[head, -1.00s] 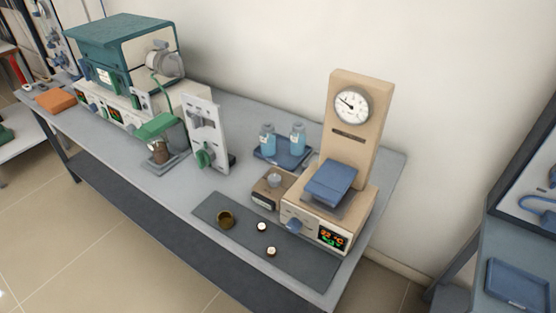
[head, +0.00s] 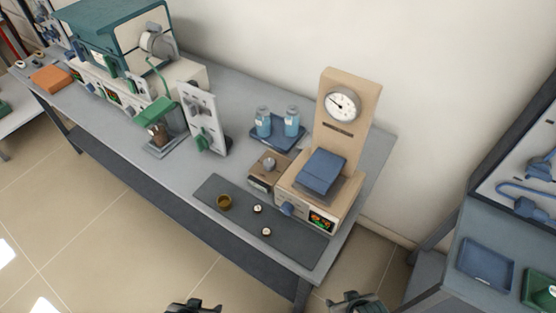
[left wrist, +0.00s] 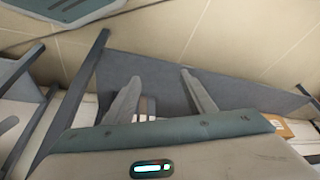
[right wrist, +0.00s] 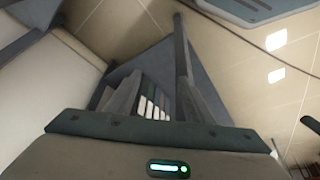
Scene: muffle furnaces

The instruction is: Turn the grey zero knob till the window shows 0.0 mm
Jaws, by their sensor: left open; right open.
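A small brown box (head: 259,181) with a round grey knob (head: 269,164) on top stands on the grey bench in the head view, left of the beige dial instrument. A small dark window (head: 258,184) is on its front face; its reading is too small to make out. My left gripper (head: 193,304) and my right gripper (head: 356,299) show at the bottom edge of the head view, both well in front of the bench and apart from the knob. In the left wrist view (left wrist: 161,88) and right wrist view (right wrist: 158,92) the fingers are spread and empty.
The beige instrument (head: 350,110) carries a round dial, a blue block (head: 321,172) and a blue front knob (head: 287,209). A blue tray (head: 276,139) with two bottles stands behind the box. A dark mat (head: 290,235) with a brown cup (head: 224,202) lies in front.

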